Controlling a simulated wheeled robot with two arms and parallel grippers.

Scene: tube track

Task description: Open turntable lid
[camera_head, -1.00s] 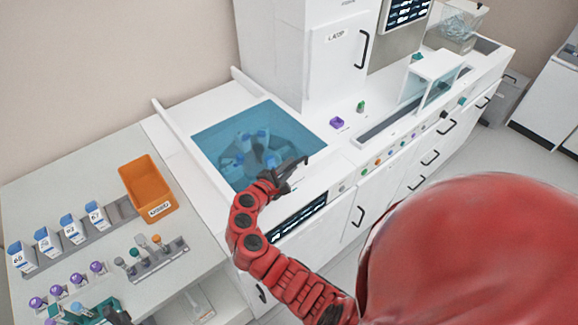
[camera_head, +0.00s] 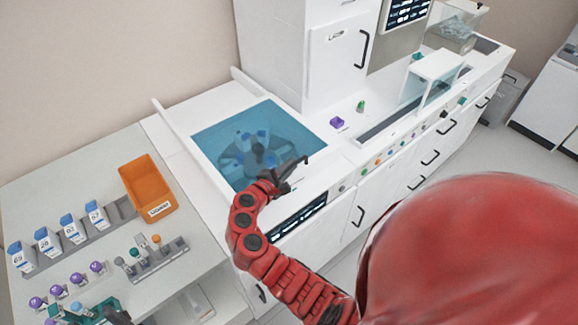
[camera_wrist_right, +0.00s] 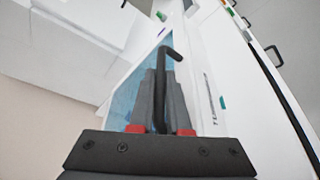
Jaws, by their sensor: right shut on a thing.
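The turntable lid (camera_head: 218,138) is a clear blue panel set in the white counter, and it looks closed. Through it I see the turntable (camera_head: 250,153) with several blue-capped bottles. My right gripper (camera_head: 290,170) is at the lid's front right edge, shut on the dark lid handle. In the right wrist view the black, bent handle (camera_wrist_right: 166,62) stands between the two grey fingers of my right gripper (camera_wrist_right: 163,95). The handle is mostly hidden by the gripper in the head view. My left gripper is not clearly visible.
An orange bin (camera_head: 148,186), bottles and tube racks (camera_head: 155,260) stand on the left bench. A tall white cabinet (camera_head: 335,60) rises behind the lid. A purple piece (camera_head: 337,122) and a green piece (camera_head: 361,106) sit right of it. A dark screen (camera_head: 298,215) is on the front.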

